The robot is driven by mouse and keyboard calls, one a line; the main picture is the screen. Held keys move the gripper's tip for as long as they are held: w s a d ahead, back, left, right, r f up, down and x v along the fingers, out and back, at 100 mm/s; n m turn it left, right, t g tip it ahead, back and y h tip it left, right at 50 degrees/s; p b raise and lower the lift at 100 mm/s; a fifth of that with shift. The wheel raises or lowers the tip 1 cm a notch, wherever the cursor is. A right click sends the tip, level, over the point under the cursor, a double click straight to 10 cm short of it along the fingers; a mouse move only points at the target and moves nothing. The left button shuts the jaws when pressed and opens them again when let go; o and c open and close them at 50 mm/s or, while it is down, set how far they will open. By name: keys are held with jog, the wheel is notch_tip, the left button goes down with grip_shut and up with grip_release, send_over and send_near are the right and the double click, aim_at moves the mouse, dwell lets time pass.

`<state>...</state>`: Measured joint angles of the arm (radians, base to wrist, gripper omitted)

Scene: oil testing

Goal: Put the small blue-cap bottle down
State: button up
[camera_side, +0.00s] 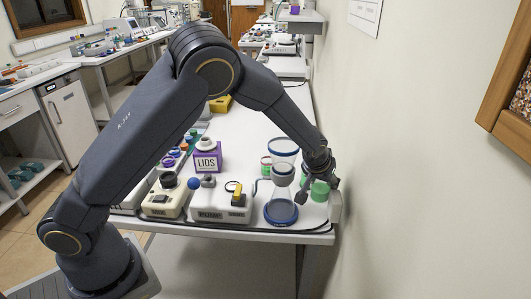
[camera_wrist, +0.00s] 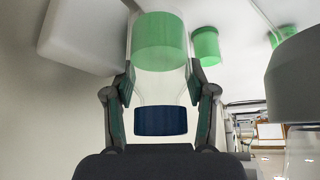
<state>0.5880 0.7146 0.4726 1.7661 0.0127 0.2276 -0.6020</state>
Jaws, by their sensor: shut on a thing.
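The small blue-cap bottle is clear, with green contents (camera_wrist: 157,45) and a dark blue cap (camera_wrist: 161,120) in the wrist view. My gripper (camera_wrist: 160,85) is shut on it, one finger on each side of the clear body between the cap and the green part. In the side view my gripper (camera_side: 318,184) is low at the right end of the bench, beside green-filled containers (camera_side: 320,192). I cannot tell there which green belongs to the held bottle, or whether its base touches the bench.
A glass vessel with a blue base (camera_side: 281,212) stands just left of my gripper. Two more green patches (camera_wrist: 206,46) show near the bottle in the wrist view. A purple LIDS box (camera_side: 207,160) and a white device (camera_side: 221,204) stand further left. The wall is close on the right.

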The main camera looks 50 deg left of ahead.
aim_at(317, 192)
jog(key=shift+f, duration=3.6)
jog(key=o, duration=1.3)
jog(key=shift+f, duration=0.15)
jog(key=v, duration=0.7)
jog(key=shift+r, duration=0.45)
jog(key=shift+s, duration=0.1)
